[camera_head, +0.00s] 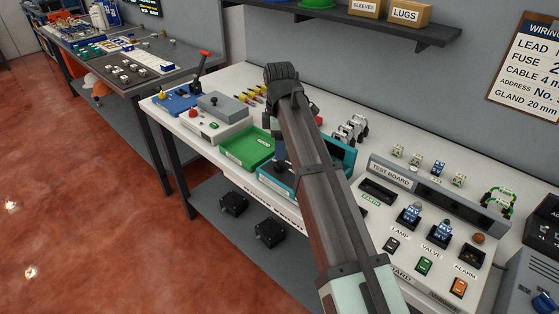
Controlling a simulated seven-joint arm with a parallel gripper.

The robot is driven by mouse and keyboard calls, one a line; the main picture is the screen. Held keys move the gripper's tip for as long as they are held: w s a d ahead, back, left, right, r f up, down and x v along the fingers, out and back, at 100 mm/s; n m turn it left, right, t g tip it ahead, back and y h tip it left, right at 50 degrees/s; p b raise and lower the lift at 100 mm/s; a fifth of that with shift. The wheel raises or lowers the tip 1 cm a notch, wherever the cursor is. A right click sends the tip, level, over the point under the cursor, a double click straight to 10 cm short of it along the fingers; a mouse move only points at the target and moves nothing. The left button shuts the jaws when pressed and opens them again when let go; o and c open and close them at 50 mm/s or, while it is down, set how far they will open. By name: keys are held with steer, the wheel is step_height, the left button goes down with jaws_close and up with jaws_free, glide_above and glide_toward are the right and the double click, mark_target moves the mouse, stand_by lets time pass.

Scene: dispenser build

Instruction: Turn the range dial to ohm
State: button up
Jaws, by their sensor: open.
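No range dial or ohm mark can be made out in the head view. A teal-edged unit (342,154) stands on the white bench, mostly hidden behind my arm. A teal front part with a pale label (274,184) shows on the arm's left side; I cannot tell whether both belong to one thing. My gripper (280,160) points down over this teal area, just right of the green tray. It is open, but its fingertips are small and dark, and I cannot tell whether they touch anything.
The green tray (248,150) and a grey box with a red button (215,118) are left of my gripper. A test board (420,193) with switches fills the right. A red-handled lever tool (201,66) stands at the far left. A shelf (350,28) hangs above the bench.

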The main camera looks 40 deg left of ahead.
mark_target(279, 165)
steer(key=shift+f, duration=3.1)
steer(key=c, duration=1)
